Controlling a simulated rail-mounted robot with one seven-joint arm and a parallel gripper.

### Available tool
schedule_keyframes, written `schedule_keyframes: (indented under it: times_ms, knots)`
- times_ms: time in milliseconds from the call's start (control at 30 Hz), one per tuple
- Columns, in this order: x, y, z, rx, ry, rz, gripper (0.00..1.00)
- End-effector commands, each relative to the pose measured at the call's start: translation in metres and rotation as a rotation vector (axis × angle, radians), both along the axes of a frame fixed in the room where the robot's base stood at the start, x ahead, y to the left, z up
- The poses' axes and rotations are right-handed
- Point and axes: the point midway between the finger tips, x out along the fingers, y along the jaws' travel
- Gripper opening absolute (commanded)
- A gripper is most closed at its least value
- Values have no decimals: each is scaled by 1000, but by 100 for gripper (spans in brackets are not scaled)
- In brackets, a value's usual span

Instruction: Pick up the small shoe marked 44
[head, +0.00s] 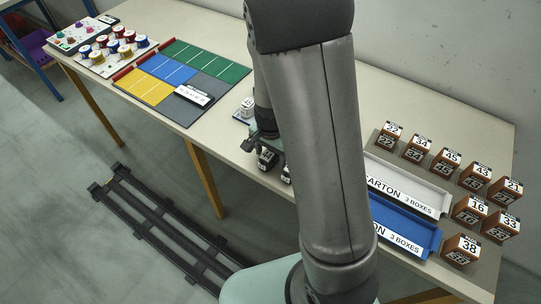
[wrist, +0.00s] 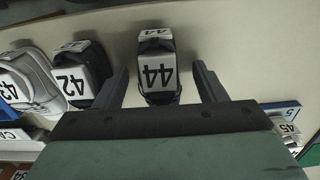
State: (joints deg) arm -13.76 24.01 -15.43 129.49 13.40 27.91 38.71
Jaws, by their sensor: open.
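The small shoe marked 44 (wrist: 157,72) is dark with a white number label and stands on the table in the wrist view. My gripper (wrist: 160,68) is open, with one finger on each side of this shoe. Gaps show between the shoe and both fingers, so it is not gripped. In the head view my gripper (head: 262,143) is low at the table's front edge, partly hidden by my arm. Dark shoes (head: 267,161) show just below it there, their numbers too small to read.
A dark shoe marked 42 (wrist: 82,77) stands just left of the left finger, with a pale shoe marked 43 (wrist: 30,82) beyond. Carton trays, white (head: 408,190) and blue (head: 407,232), and several numbered boxes (head: 447,160) lie right. A coloured mat (head: 208,86) lies left.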

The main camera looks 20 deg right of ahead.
Motion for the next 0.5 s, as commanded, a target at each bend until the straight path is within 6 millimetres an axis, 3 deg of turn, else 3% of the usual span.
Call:
schedule_keyframes:
  times_ms: [100, 267, 300, 500]
  knots:
    - [0, 0, 0, 0, 0, 0, 65]
    - [0, 0, 0, 0, 0, 0, 20]
    - [0, 0, 0, 0, 0, 0, 16]
    - [0, 0, 1, 0, 0, 0, 16]
